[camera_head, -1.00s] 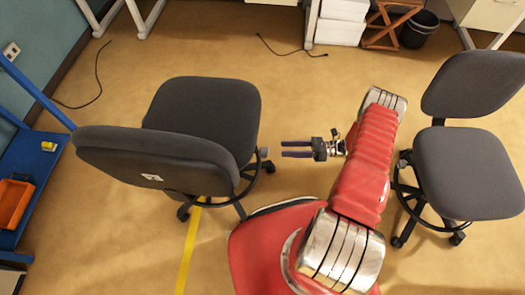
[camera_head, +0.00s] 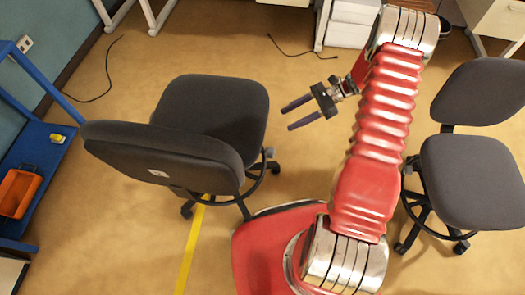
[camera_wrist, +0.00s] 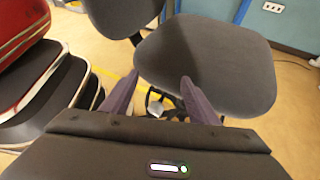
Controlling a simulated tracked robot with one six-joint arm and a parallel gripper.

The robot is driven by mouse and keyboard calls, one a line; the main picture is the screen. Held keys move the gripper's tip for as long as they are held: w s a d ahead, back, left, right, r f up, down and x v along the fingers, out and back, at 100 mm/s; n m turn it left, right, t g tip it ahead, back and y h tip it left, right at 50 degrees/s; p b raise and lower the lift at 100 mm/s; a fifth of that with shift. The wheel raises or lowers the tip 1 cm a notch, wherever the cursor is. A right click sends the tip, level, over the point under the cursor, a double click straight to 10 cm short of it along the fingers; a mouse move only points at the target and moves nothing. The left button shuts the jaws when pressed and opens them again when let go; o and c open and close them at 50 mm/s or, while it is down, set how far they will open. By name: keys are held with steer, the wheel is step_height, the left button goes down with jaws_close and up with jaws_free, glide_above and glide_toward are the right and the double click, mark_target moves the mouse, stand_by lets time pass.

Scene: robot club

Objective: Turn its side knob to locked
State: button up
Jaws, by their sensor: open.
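The left dark grey swivel chair (camera_head: 212,112) stands with its backrest toward the lower left. A small grey knob (camera_head: 268,152) sticks out at the right side under its seat. My gripper (camera_head: 287,119) is open and empty, right of the chair and above the knob in the picture, its fingers pointing lower left. In the wrist view the chair seat (camera_wrist: 210,65) lies ahead, and a pale knob (camera_wrist: 154,103) shows between the two fingers (camera_wrist: 158,82), apart from them. The knob's setting and any markings are too small to read.
A second grey chair (camera_head: 470,180) stands right of my arm. A blue shelf (camera_head: 45,160) with an orange bin (camera_head: 18,192) is at the left. A black cable (camera_head: 290,50) lies on the floor behind. Open floor surrounds the left chair.

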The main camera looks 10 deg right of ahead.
steer(key=s+a+r+n+g+h, duration=0.1)
steer(key=a+r+n+h, duration=0.15)
steer(key=r, duration=0.35)
steer(key=s+a+r+n+h, duration=0.1)
steer(key=r+n+h, duration=0.15)
steer(key=r, duration=0.35)
steer(key=s+a+r+n+t+h, duration=0.2)
steer(key=s+r+n, duration=0.4)
steer(key=s+r, duration=0.3)
steer(key=s+a+r+n+t+h, duration=0.2)
steer(key=s+r+n+t+h, duration=0.3)
steer(key=r, duration=0.7)
steer(key=shift+s+a+r+n+h, duration=0.2)
steer(key=shift+s+a+n+h, duration=0.2)
steer(key=shift+s+n, duration=1.4)
steer(key=shift+s+m, duration=0.45)
steer(key=shift+m, duration=0.05)
steer(key=shift+c, duration=0.6)
